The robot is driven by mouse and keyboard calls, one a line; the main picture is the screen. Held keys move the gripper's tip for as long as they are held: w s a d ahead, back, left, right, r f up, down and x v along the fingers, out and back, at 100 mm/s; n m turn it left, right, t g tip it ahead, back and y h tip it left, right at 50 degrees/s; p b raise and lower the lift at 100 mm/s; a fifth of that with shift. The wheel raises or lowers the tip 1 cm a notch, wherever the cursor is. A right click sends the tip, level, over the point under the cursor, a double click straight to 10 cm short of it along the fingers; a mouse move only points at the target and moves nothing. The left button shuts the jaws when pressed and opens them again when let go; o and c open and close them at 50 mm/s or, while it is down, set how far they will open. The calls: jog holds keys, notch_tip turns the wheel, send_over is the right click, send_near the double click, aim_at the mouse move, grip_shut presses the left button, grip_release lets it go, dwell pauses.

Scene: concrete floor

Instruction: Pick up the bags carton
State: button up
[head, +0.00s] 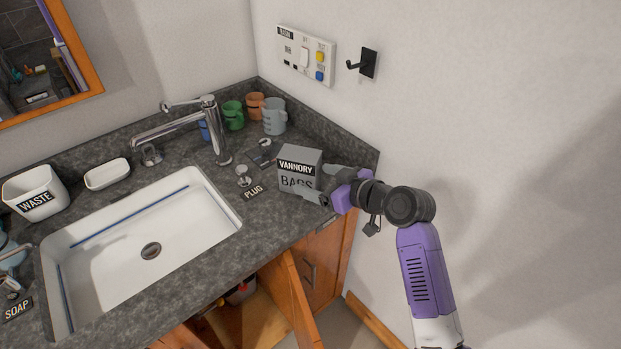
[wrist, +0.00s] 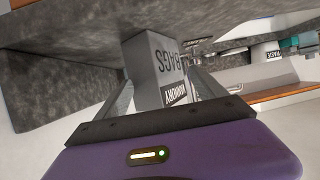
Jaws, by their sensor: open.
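The bags carton (head: 299,164) is a grey box with "VANNORY" and "BAGS" on its front. It stands on the dark stone counter near the right wall, right of the sink. My gripper (head: 322,184) reaches it from the right in the head view. In the wrist view the carton (wrist: 152,62) appears upside down, between the two grey fingers of my gripper (wrist: 164,92). The fingers are open, one on each side of the carton. I cannot tell whether either finger touches it. The carton's far side is hidden.
The white sink (head: 205,225) lies left of the carton, with a chrome tap (head: 215,130) behind it. Several mugs, including a light blue one (head: 274,117), stand at the back corner. A plug label (head: 253,191) is close left. An open cabinet door (head: 290,296) hangs below the counter.

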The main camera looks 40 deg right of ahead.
jog(key=shift+x, duration=1.2)
jog(key=shift+s+a, duration=0.1)
jog(key=shift+s, duration=0.05)
grip_shut()
dwell(0.3)
grip_release()
dwell(0.4)
